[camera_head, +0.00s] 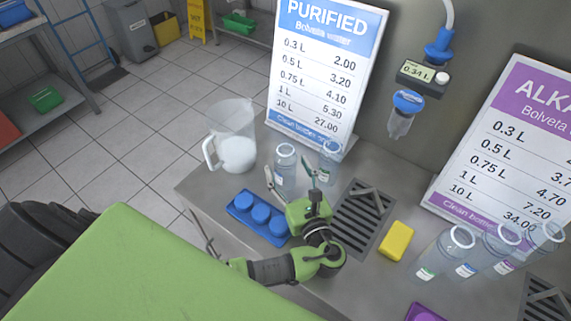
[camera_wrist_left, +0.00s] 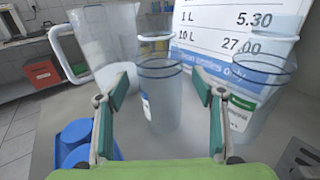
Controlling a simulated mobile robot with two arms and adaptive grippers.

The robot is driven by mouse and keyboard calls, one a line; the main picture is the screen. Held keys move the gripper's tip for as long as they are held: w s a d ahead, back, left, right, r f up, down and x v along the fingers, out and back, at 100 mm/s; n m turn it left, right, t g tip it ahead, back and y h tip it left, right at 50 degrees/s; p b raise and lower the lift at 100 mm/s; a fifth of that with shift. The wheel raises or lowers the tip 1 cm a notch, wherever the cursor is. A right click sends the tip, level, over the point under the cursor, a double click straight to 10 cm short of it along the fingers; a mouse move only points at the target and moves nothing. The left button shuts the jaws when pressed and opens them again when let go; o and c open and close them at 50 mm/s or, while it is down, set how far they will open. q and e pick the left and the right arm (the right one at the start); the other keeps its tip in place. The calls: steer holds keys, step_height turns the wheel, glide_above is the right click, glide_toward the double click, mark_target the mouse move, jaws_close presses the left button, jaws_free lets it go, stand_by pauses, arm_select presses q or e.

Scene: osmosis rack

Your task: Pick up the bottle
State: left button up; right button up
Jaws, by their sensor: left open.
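Two clear open bottles stand upright on the grey counter (camera_head: 200,190), in front of the "Purified" price sign. The left bottle (camera_head: 285,158) also shows in the left wrist view (camera_wrist_left: 160,100), in line with the gap between my fingers. The other bottle (camera_head: 329,160) stands to its right; in the left wrist view (camera_wrist_left: 262,85) it is partly behind my right-hand finger. My left gripper (camera_head: 287,168) is open and empty, its fingers pointing at the left bottle. I cannot tell whether they touch it. My right gripper is not in view.
A clear jug (camera_head: 232,140) stands left of the bottles. A blue holder with blue caps (camera_head: 259,215) lies left of my gripper. A drain grate (camera_head: 360,222), yellow sponge (camera_head: 397,241) and several more bottles (camera_head: 442,250) are to the right. The price sign (camera_head: 325,70) stands behind.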

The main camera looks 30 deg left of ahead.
arm_select(q)
steer(key=x, duration=0.2)
steer(key=shift+w+a, duration=0.2)
steer(key=shift+a, duration=0.05)
steer(key=shift+d, duration=0.1)
steer(key=c, duration=0.9)
steer(key=shift+c, duration=0.2)
